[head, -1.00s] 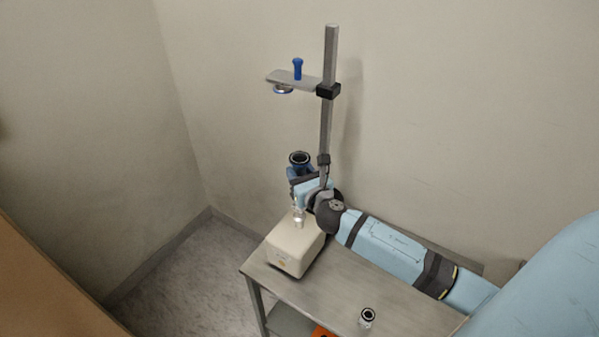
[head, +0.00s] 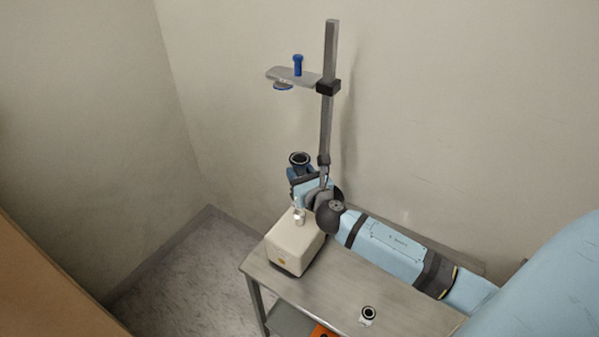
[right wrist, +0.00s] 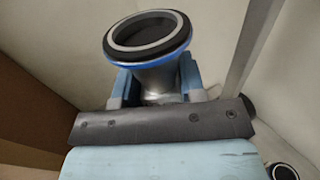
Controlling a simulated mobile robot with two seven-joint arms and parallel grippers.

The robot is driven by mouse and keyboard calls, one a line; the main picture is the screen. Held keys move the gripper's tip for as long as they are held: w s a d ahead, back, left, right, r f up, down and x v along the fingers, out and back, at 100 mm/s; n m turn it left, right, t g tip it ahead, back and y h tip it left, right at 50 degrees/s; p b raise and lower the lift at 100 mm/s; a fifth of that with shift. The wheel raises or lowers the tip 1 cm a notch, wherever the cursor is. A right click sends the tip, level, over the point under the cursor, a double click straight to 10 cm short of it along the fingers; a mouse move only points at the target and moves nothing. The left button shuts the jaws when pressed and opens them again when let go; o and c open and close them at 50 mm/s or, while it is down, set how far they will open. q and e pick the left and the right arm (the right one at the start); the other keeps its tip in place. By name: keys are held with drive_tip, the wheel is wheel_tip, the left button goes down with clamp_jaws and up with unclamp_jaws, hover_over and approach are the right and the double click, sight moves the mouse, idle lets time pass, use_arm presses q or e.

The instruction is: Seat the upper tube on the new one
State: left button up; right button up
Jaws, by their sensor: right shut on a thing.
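My right gripper (head: 306,182) is shut on a short metal tube. The tube (head: 299,159) stands upright with a wide flange and a dark ring on top. In the right wrist view the same tube (right wrist: 158,77) sits between the blue fingers, its open mouth up and a blue band under the ring. Above it in the head view, a flat bracket (head: 308,79) on the stand carries a blue-topped piece (head: 297,64) with a round flange (head: 283,86) underneath. A clear gap separates this flange from the held tube. My left gripper is not in view.
A beige box (head: 294,245) with a small metallic fitting (head: 299,216) stands on the steel table (head: 335,290) below the gripper. A vertical post (head: 328,120) rises close beside my right wrist. Another short tube (head: 367,315) stands near the table's front. Walls close in behind and left.

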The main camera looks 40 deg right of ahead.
drive_tip(key=shift+r, duration=0.1)
drive_tip(key=o, duration=1.1)
drive_tip(key=shift+c, duration=0.2)
drive_tip(key=shift+s, duration=0.2)
drive_tip(key=s+a+b, duration=0.2)
drive_tip(key=s, duration=1.1)
drive_tip(key=shift+s, duration=0.2)
